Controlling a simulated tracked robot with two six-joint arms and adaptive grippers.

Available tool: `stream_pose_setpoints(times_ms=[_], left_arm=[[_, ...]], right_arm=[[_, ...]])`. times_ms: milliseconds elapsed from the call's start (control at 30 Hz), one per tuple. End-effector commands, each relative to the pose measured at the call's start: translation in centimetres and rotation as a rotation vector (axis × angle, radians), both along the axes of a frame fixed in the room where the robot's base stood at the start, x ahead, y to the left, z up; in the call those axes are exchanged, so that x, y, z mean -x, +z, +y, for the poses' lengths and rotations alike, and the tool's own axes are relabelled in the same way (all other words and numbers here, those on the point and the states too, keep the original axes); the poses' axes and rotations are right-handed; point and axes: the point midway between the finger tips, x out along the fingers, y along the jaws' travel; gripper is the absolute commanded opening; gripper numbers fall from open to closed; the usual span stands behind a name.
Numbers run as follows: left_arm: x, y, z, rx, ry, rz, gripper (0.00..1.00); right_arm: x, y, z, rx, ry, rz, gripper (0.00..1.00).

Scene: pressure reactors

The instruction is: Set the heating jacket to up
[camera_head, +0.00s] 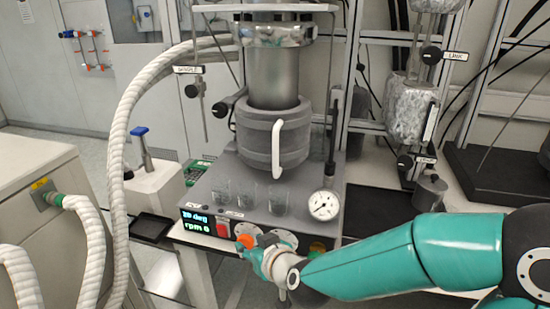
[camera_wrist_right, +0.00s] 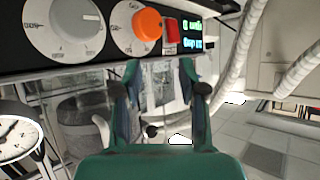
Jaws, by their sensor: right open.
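The heating jacket (camera_head: 258,137) is a dark grey cylinder around the lower part of the metal reactor vessel (camera_head: 273,80). A white handle (camera_head: 278,148) hangs down its front. Steel shows between the jacket and the vessel's top flange. The jacket also seems to show in the right wrist view (camera_wrist_right: 84,118), which looks upside down. My right gripper (camera_head: 256,258) is low at the front panel, close to the orange knob (camera_head: 246,241), away from the jacket. In the right wrist view its fingers (camera_wrist_right: 160,95) are apart, with nothing held between them. My left gripper is out of view.
Several glass beakers (camera_head: 248,198) and a pressure gauge (camera_head: 323,205) stand on the base in front of the jacket. The panel has a red switch (camera_head: 222,229) and a lit display (camera_head: 196,220). A thick white hose (camera_head: 118,150) runs at the left.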

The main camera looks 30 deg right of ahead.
Motion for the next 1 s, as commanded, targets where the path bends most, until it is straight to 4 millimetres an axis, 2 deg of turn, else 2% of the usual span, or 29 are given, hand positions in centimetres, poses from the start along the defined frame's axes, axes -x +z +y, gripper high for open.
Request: stream_pose_setpoints(times_ms=[33,100,200,333,433,567,767,1000], left_arm=[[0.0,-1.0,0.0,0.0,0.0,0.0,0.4],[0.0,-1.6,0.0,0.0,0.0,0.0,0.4],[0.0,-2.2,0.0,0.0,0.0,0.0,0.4],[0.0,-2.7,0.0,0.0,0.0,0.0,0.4],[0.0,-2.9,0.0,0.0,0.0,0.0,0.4],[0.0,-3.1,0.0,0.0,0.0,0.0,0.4],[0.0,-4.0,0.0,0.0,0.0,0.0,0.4],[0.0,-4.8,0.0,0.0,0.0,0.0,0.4]], right_arm=[[0.4,3.5,-1.2,0.024,-0.029,-0.097,0.41],[1.5,7.8,-2.7,0.055,-0.069,-0.204,0.41],[3.5,12.7,-4.7,0.086,-0.125,-0.324,0.41],[6.0,16.7,-6.4,0.108,-0.178,-0.422,0.41],[7.1,18.1,-7.2,0.116,-0.201,-0.459,0.41],[7.1,18.7,-7.7,0.121,-0.211,-0.473,0.41],[4.7,18.4,-8.4,0.122,-0.212,-0.469,0.41],[-0.3,18.5,-9.8,0.122,-0.211,-0.469,0.41]])
